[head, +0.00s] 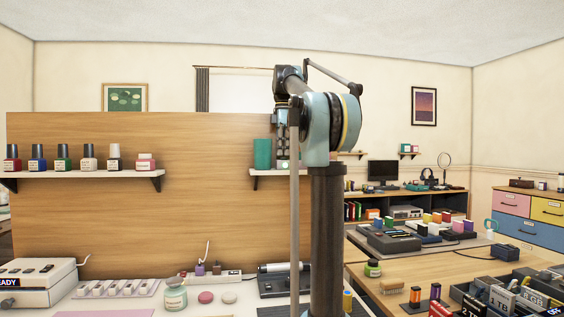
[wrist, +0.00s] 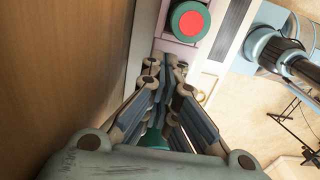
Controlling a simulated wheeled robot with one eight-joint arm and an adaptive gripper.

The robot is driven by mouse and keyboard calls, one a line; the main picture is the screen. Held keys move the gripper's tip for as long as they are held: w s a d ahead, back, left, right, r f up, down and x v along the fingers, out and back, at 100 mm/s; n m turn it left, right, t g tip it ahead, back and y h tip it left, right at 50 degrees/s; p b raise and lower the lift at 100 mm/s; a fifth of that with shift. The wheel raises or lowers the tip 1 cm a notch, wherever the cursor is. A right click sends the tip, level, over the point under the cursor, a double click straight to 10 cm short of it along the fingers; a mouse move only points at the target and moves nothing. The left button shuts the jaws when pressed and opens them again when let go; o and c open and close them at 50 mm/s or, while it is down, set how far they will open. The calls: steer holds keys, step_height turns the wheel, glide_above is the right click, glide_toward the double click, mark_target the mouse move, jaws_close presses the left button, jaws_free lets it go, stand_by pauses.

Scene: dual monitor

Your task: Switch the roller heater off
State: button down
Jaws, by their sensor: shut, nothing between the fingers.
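My gripper (head: 283,148) points down in front of the wooden board, just above the small shelf (head: 262,172). Its fingers are closed together with nothing between them, as the wrist view shows (wrist: 166,68). A small pale device with a green glow (head: 284,164) sits on the shelf directly under the fingertips. In the wrist view a round red button in a teal ring (wrist: 190,22) lies on a pinkish surface beyond the fingertips, apart from them. I cannot tell for certain which part is the roller heater. My arm hides the shelf's right side in the head view.
The wooden board (head: 200,215) is close behind. Bottles stand on the left shelf (head: 85,174).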

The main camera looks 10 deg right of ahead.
steer(key=shift+f, duration=0.35)
stand_by(0.3)
steer(key=shift+r, duration=3.5)
